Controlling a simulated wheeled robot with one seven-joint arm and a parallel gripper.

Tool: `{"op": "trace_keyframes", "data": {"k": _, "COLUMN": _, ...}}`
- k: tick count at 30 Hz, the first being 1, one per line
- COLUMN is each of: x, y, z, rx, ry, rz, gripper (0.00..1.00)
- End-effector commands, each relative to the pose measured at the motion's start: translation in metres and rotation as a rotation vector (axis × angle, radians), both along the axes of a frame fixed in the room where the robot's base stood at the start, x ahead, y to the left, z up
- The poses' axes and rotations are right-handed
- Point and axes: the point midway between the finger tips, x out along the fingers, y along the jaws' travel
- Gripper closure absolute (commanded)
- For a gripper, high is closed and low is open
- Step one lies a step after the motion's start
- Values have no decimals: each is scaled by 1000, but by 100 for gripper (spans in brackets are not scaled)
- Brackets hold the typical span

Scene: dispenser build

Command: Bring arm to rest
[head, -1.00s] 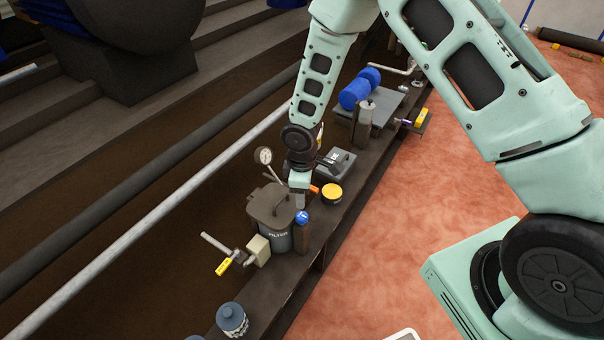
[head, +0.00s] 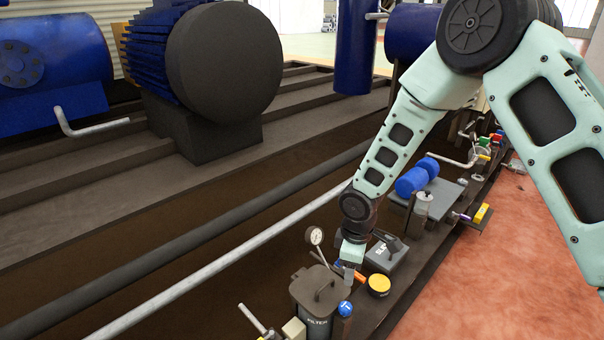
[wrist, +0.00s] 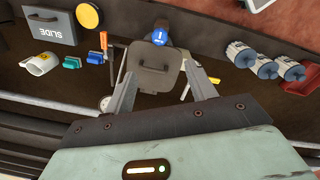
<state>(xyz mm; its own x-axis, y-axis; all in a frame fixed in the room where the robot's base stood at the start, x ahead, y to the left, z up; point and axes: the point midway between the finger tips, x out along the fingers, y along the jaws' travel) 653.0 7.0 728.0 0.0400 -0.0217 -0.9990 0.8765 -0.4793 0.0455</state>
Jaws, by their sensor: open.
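My gripper (head: 349,280) hangs at the lower end of my arm, just above and behind the blue-topped cylinder (head: 345,308) and to the right of the grey filter canister (head: 316,290). In the wrist view, my gripper (wrist: 160,72) has its two fingers spread apart with nothing held between them. The filter canister's dark lid with its handle (wrist: 156,70) shows between and beyond the fingers. The gap between fingers and lid is hard to judge.
A pressure gauge (head: 315,236), a yellow-topped round can (head: 379,285) and a grey slide box (head: 386,254) stand close by on the narrow shelf. A long pale pipe (head: 230,265) runs behind. Several grey-blue cylinders (wrist: 264,67) lie right in the wrist view. The reddish floor (head: 510,280) looks clear.

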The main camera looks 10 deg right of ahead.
Motion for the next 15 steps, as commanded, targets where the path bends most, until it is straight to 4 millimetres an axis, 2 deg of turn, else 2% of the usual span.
{"op": "trace_keyframes", "data": {"k": 4, "x": -13, "y": 14, "z": 41, "rx": 6, "ry": -8, "rz": -33, "gripper": 44}}
{"op": "trace_keyframes", "data": {"k": 7, "x": -36, "y": 29, "z": 89, "rx": 14, "ry": -11, "rz": -80, "gripper": 44}}
{"op": "trace_keyframes", "data": {"k": 11, "x": -80, "y": 47, "z": 154, "rx": 26, "ry": -6, "rz": -157, "gripper": 44}}
{"op": "trace_keyframes", "data": {"k": 15, "x": -136, "y": 58, "z": 212, "rx": 42, "ry": 6, "rz": -235, "gripper": 44}}
